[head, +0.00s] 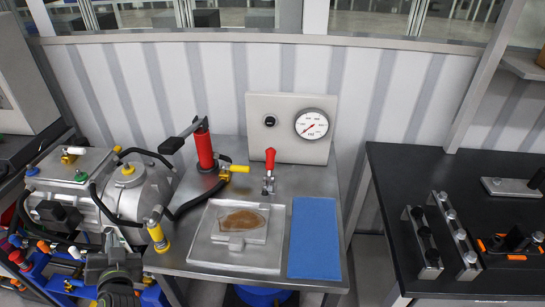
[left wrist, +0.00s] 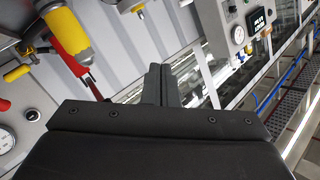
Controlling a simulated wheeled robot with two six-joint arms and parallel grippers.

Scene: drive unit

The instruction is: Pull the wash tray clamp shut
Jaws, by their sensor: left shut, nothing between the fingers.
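The wash tray (head: 196,252) is a shallow square metal tray on the steel bench, with a brown patch and a small metal block inside. Behind it stands the clamp (head: 268,187), a small metal toggle with a red handle (head: 270,158) pointing upright. My left gripper (head: 111,243) is at the lower left, beside the grey motor unit and well apart from the clamp. In the left wrist view its black fingers (left wrist: 160,84) are together with nothing between them. My right gripper is not in view.
A red hand pump (head: 204,148) with a black lever and yellow-ended hoses stand left of the clamp. A gauge panel (head: 291,150) rises behind it. A blue mat (head: 315,238) lies right of the tray. A black table (head: 400,175) with metal fixtures stands farther right, across a gap.

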